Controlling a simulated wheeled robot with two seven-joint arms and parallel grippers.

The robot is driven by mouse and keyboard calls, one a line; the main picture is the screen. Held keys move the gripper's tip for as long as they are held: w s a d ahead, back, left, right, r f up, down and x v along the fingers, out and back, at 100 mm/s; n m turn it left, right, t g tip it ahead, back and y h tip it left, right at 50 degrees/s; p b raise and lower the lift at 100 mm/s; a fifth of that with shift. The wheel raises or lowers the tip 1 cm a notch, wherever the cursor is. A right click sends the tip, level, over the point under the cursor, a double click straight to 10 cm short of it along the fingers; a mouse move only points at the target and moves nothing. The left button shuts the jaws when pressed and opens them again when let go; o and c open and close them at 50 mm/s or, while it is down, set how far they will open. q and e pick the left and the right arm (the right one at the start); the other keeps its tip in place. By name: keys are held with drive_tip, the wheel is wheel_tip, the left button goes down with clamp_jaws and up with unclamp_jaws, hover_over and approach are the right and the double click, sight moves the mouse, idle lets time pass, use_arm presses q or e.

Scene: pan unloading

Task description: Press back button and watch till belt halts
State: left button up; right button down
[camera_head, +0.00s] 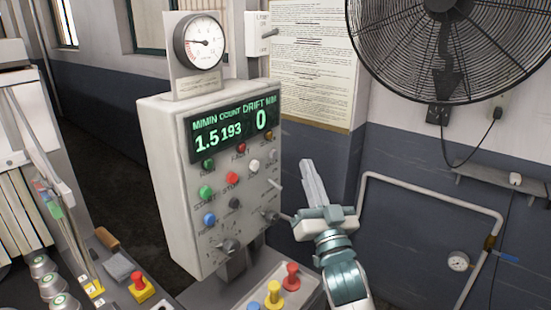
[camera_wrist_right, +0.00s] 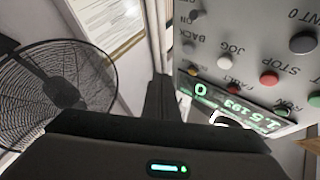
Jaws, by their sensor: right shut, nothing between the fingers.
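The grey control box (camera_head: 170,190) stands in the middle of the head view, and its panel shows upside down in the right wrist view (camera_wrist_right: 250,30). The BACK button (camera_wrist_right: 189,48) is a small grey button at the panel's edge, beside the pale JOG button (camera_wrist_right: 237,58). The green display (camera_head: 233,129) reads 1.5 M/MIN, count 193 and drift 0. My right gripper (camera_head: 308,165) is shut and empty, its fingers pointing up just right of the box, apart from the buttons. My left gripper is out of view. I cannot tell from these stills whether a belt moves.
A gauge (camera_head: 200,42) sits atop the box. Red (camera_head: 291,276) and yellow (camera_head: 273,292) knobs stand below it. A black fan (camera_head: 450,45) and a white pipe (camera_head: 430,192) are on the right wall. A machine (camera_head: 20,215) stands at the left.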

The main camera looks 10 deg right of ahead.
sight(274, 155)
drive_tip(key=shift+w+a+b, duration=0.65)
drive_tip(key=shift+w+a, duration=1.3)
drive_tip(key=shift+w, duration=0.05)
